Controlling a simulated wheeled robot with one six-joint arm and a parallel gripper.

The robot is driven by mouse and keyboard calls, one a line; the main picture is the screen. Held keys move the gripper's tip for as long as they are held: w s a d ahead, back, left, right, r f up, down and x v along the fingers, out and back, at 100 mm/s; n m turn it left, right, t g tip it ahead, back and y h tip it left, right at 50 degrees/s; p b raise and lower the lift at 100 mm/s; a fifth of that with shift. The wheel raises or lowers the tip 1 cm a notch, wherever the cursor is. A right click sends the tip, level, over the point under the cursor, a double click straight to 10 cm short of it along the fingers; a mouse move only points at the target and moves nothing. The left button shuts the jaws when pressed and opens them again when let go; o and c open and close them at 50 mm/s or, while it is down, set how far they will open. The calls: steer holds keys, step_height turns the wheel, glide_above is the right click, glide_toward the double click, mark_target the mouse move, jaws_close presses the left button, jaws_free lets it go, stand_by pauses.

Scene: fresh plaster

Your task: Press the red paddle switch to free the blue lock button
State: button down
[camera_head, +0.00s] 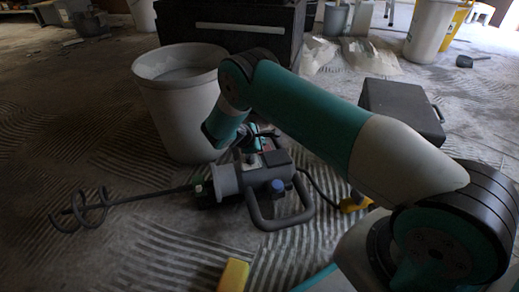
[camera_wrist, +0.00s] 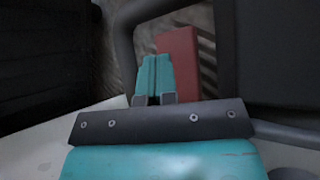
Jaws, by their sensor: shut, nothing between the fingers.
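A grey power mixer (camera_head: 265,178) lies on the floor, with a loop handle at its right and a spiral stirring rod (camera_head: 85,210) reaching left. The blue lock button (camera_head: 278,185) shows on its near side. The red paddle switch (camera_wrist: 178,62) shows in the wrist view as a red block inside the dark handle loop. My gripper (camera_wrist: 153,62) is shut and empty, its teal fingertips just left of the red switch and partly overlapping it in the picture. I cannot tell whether they touch.
A white bucket (camera_head: 178,110) stands close behind the mixer. A dark case (camera_head: 400,105) lies to the right. A cord runs from the mixer to a yellow piece (camera_head: 355,203). A yellow block (camera_head: 233,275) lies in front. The ridged floor at front left is clear.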

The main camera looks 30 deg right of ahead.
steer(key=shift+s+d+f+b, duration=0.15)
steer(key=shift+f+b, duration=0.25)
steer(key=shift+f, duration=0.25)
steer(key=shift+s+f+b, duration=0.1)
steer(key=shift+f+b, duration=0.25)
steer(key=shift+f, duration=0.3)
stand_by(0.6)
steer(key=shift+s+r+p, duration=0.25)
steer(key=shift+s+p, duration=0.05)
steer(key=shift+p, duration=0.3)
steer(key=shift+s+f, duration=0.1)
steer(key=shift+s, duration=0.15)
steer(key=shift+p, duration=0.35)
step_height(320, 180, up, 5)
steer(key=p, duration=0.4)
steer(key=shift+w+r, duration=0.15)
steer(key=shift+r, duration=0.1)
steer(key=shift+a, duration=0.2)
